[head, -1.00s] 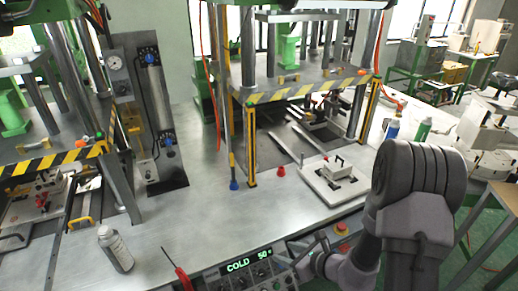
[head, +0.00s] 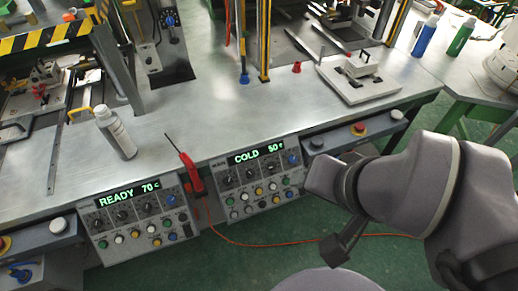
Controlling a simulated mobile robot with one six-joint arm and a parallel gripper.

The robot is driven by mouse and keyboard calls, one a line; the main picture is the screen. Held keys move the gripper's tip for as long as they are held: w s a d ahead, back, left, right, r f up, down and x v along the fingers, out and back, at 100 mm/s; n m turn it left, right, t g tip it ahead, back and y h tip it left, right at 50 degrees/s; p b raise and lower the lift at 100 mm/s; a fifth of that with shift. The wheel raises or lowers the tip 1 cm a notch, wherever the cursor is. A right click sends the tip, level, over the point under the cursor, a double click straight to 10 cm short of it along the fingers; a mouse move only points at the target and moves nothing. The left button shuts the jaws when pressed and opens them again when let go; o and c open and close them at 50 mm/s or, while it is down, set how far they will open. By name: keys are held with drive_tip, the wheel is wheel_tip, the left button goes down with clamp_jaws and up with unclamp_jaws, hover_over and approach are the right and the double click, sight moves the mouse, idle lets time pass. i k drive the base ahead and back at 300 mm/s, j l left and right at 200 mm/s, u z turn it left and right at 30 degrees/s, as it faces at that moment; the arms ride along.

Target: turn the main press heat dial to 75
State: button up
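Two control panels are set in the bench front. The left panel (head: 140,240) has a display reading READY 70 c and a similar row of black dials (head: 122,217). I cannot read any labels that tell which dial sets heat. My gripper (head: 320,176) is at the right of the right panel, apart from its dials. Its fingers are not clear, so I cannot tell if it is open.
A red tool (head: 190,173) with a thin dark rod leans at the bench edge between the panels. A spray can (head: 116,133) stands on the bench at left. A white plate fixture (head: 362,82) and a red button (head: 359,129) are at right. An orange cable runs along the floor.

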sight(272, 166)
drive_tip(key=i+j, duration=0.1)
drive_tip(key=j, duration=0.35)
drive_tip(key=i+j, duration=0.1)
drive_tip(key=j, duration=0.8)
drive_tip(key=i+j, duration=0.15)
drive_tip(key=j, duration=0.25)
drive_tip(key=z, duration=0.05)
